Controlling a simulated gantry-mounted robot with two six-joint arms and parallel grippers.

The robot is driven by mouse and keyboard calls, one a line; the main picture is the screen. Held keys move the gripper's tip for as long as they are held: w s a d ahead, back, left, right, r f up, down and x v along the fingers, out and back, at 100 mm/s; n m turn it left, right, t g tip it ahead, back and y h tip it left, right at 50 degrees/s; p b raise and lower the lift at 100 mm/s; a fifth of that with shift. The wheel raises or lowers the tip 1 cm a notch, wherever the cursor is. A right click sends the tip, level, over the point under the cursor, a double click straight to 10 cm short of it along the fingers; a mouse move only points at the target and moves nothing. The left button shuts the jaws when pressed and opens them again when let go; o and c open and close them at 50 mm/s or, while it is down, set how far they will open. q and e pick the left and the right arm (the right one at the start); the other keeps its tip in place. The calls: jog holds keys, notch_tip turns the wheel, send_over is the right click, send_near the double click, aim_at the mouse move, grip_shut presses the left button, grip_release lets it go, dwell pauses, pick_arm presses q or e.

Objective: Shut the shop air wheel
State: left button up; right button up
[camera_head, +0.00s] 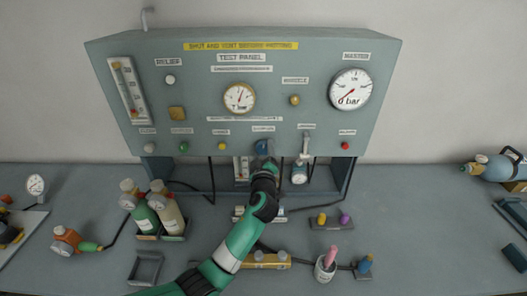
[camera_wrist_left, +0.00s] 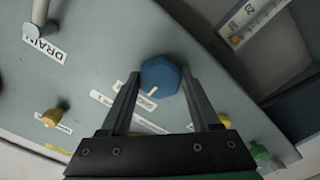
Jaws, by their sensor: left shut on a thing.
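The blue wheel (camera_head: 262,145) sits in the lower row of the grey test panel, under a small label I cannot read for certain. In the left wrist view it is a blue faceted knob (camera_wrist_left: 160,77) with a white mark on its face. My left gripper (camera_head: 264,160) reaches up to it from below, its arm crossing the bench. In the left wrist view the two fingers of the left gripper (camera_wrist_left: 162,80) lie on either side of the knob, shut on it. The arm hides part of the wheel's underside in the head view. My right gripper is not in view.
The panel face (camera_head: 210,135) carries other knobs: green (camera_head: 183,146), yellow (camera_head: 221,147), red (camera_head: 345,146). The master gauge (camera_head: 351,89) points near zero. Bottles (camera_head: 147,218) stand left of my arm; a cup (camera_head: 325,267) stands to its right. Hoses hang below the panel.

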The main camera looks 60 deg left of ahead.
pick_arm(q)
jog(key=c, duration=0.3)
jog(key=shift+m, duration=0.3)
